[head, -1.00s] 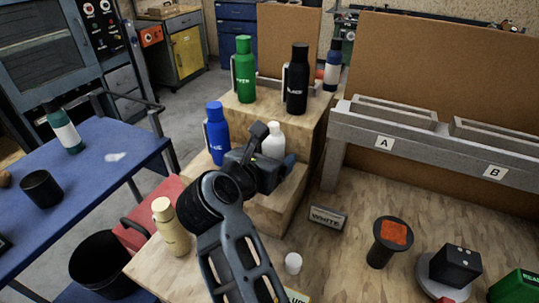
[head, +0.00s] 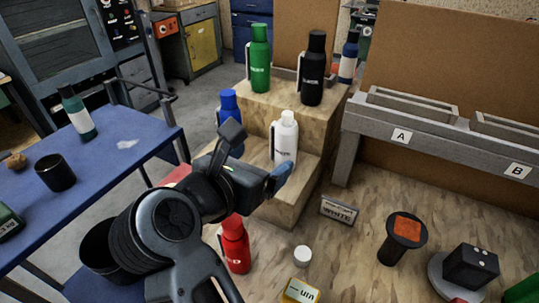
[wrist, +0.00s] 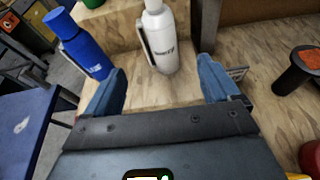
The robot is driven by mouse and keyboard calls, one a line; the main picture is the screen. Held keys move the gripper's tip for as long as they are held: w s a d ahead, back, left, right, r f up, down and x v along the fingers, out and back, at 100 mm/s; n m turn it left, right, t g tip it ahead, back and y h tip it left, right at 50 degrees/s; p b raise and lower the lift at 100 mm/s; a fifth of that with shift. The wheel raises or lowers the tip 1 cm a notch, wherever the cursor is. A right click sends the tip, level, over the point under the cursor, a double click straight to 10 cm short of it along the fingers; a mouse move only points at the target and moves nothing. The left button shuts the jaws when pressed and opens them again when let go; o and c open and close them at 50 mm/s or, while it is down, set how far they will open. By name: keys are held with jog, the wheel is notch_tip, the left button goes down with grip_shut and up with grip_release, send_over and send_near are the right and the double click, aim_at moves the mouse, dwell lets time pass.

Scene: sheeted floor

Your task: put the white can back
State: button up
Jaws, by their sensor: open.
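The white can (head: 285,137) is a white bottle with a side handle and dark lettering. It stands upright on the lower wooden step (head: 297,193), to the right of the blue bottle (head: 229,108). It also shows at the top middle of the wrist view (wrist: 165,40). My gripper (head: 256,158) is open and empty in front of the step. In the wrist view its two blue fingers (wrist: 162,78) are spread wide, with the white can beyond and between them, apart from both. A plate marked WHITE (head: 339,211) stands on the wooden surface to the right.
Green (head: 260,62) and black (head: 313,75) bottles stand on the upper step. A red bottle (head: 235,245) is below my gripper. A white cap (head: 302,254), a dark cup with orange top (head: 403,237) and a black box (head: 470,266) lie to the right. A grey rack (head: 430,132) stands behind.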

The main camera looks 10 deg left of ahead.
jog(key=shift+v, duration=0.8)
jog(key=s+d+f+n+t+h, duration=0.1)
jog(key=d+n+t+h, duration=0.15)
jog(key=d, duration=0.65)
jog(key=s+d+n+t+h, duration=0.1)
jog(key=d+h, duration=0.2)
jog(key=d, duration=0.5)
jog(key=s+d+n+t, duration=0.5)
jog(key=s+d+n, duration=0.3)
jog(key=d+n, duration=0.25)
jog(key=s+f+n+g+y, duration=0.2)
jog(key=s+n+y, duration=0.1)
jog(key=s+n, duration=0.5)
jog(key=s+d+f+n+g+y, duration=0.1)
jog(key=s+f+n+g+y, duration=0.1)
jog(key=s+n, duration=0.7)
jog(key=s+d+f+n+g+y, duration=0.1)
jog(key=s+f+n+g+y, duration=0.2)
jog(key=s+n, duration=0.6)
jog(key=shift+y, duration=1.05)
